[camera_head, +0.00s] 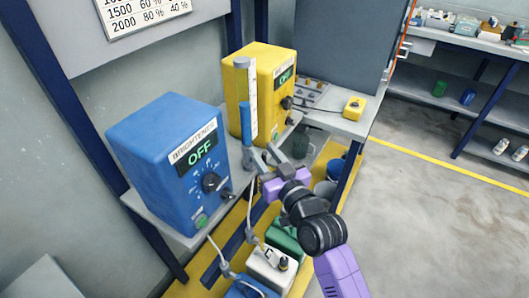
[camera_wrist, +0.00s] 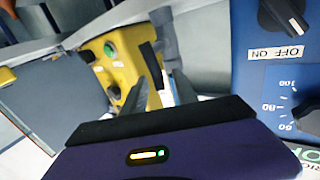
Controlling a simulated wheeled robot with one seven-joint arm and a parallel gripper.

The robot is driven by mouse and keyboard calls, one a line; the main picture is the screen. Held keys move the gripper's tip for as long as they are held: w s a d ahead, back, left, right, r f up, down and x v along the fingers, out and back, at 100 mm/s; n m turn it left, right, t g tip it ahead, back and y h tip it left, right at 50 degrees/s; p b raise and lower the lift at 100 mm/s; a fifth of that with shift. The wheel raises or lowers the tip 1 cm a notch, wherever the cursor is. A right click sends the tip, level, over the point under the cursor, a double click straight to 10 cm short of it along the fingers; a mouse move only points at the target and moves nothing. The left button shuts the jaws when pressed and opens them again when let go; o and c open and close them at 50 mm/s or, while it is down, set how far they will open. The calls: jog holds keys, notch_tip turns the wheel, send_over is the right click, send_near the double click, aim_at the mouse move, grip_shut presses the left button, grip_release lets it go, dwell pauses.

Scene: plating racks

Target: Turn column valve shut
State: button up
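The column (camera_head: 254,90) is an upright, narrow tube with a white scale and blue lower part (camera_head: 245,122), standing between the blue and yellow boxes in the head view. My gripper (camera_head: 267,155) is at the column's lower end, its grey fingers pointing toward it. In the wrist view my gripper (camera_wrist: 158,84) has its two dark fingers apart, with a gap between them. A grey upright part, perhaps of the column or its valve (camera_wrist: 163,42), shows just beyond the fingertips. I cannot make out the valve handle clearly, nor whether a finger touches it.
A blue box (camera_head: 165,150) reading OFF stands close at left, and also fills the wrist view's right side (camera_wrist: 290,60). A yellow box (camera_head: 270,75) stands behind the column. White (camera_head: 268,270) and green tanks sit below. Open floor (camera_head: 440,215) lies to the right.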

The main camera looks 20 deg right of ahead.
grip_shut()
jog(key=shift+r, duration=0.1)
jog(key=p, duration=0.2)
jog(key=shift+w+d+r+m+g+p, duration=0.2)
jog(key=shift+m+g+p, duration=0.1)
jog(key=shift+m, duration=0.1)
jog(key=shift+d+f, duration=0.1)
jog(key=shift+f, duration=0.15)
grip_release()
